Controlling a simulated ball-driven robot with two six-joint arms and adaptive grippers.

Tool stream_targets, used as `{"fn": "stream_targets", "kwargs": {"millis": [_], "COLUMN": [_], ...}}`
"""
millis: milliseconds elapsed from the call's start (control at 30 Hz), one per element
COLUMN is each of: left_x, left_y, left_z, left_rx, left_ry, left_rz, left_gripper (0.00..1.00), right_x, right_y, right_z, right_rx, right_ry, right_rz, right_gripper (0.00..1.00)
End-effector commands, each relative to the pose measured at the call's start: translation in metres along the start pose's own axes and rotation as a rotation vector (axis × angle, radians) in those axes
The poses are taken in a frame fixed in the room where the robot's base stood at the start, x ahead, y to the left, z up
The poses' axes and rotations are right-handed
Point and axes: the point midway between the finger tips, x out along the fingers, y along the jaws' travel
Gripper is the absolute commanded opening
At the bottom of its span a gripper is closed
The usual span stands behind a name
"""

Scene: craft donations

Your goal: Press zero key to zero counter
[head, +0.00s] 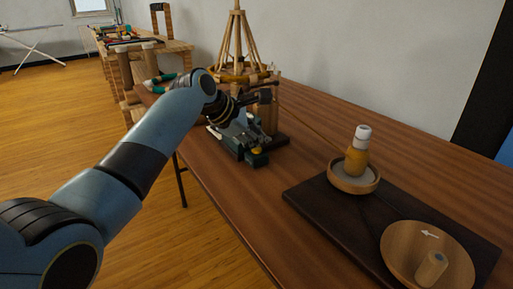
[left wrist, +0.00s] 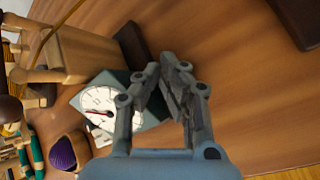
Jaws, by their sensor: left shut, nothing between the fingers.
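The counter is a dark green device (head: 251,157) on the long brown table, below the end of my left arm in the head view. In the left wrist view it shows a white round dial (left wrist: 98,102) with a red needle. A small yellowish knob (head: 257,149) sits on its near end in the head view; I cannot tell whether it is the zero key. My left gripper (head: 240,129) is over the device, shut and empty. In the left wrist view its fingers (left wrist: 167,68) are beside the dial and hide part of the body. Contact cannot be told. My right gripper is out of view.
A wooden frame stand (head: 237,48) rises behind the counter. A purple ball (left wrist: 62,153) lies near the dial. Table between counter and board is clear.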

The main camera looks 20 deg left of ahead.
Motion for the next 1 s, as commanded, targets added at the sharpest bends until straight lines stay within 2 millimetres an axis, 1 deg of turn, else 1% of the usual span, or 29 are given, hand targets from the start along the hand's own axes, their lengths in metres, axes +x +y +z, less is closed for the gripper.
{"fn": "stream_targets", "kwargs": {"millis": [700,1000], "left_x": [0.0062,0.0056], "left_y": [-0.005,-0.0045], "left_z": [-0.0045,-0.0042], "left_rx": [-0.001,-0.001], "left_ry": [0.0,0.0], "left_rz": [-0.002,-0.001], "left_gripper": [0.0,0.0], "right_x": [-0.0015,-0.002], "right_y": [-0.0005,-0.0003], "right_z": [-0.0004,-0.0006], "right_rx": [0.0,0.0], "right_ry": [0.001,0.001], "right_rz": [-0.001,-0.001], "right_gripper": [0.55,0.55]}}
